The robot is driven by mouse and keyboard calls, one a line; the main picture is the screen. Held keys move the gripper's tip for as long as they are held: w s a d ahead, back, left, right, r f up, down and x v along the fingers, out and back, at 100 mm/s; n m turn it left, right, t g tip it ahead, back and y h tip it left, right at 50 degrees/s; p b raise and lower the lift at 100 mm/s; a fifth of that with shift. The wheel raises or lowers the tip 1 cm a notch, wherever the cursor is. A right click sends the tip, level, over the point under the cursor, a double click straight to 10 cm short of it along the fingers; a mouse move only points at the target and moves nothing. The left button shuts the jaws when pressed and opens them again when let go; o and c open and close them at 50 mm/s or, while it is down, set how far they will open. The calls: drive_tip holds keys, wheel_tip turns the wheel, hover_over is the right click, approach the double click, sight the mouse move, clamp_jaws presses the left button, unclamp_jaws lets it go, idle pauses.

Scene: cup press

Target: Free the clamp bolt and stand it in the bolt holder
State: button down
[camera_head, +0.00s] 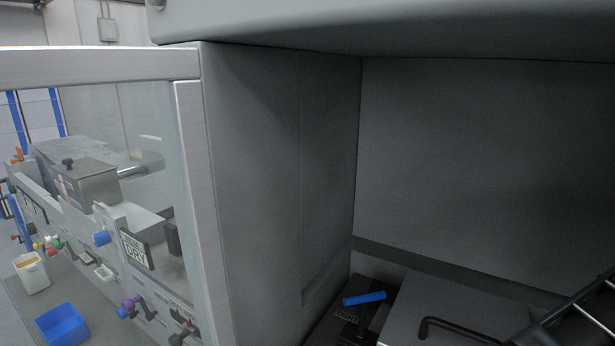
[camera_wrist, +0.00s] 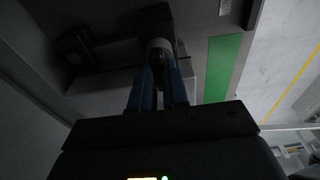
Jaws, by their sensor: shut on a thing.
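In the wrist view, my gripper (camera_wrist: 160,72) has two blue fingers, shut on a dark thing with a paler rounded end (camera_wrist: 158,48). It is too dark to tell whether this is the clamp bolt, or whether it is still attached to the dark machine part (camera_wrist: 157,18) behind it. In the head view, a blue-handled lever (camera_head: 364,298) stands in the dark corner of the cabinet beside a small label that seems to read "TIGHT". My gripper's fingers do not show in the head view. I cannot make out the bolt holder in either view.
The cabinet's grey wall (camera_head: 280,160) and framed clear door (camera_head: 187,200) bound the space. Outside, at left, are a bench machine (camera_head: 90,185), a blue bin (camera_head: 62,324) and a white container (camera_head: 31,273).

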drive_tip(key=shift+r, duration=0.7)
drive_tip(key=shift+r, duration=1.35)
drive_tip(key=shift+a, duration=0.1)
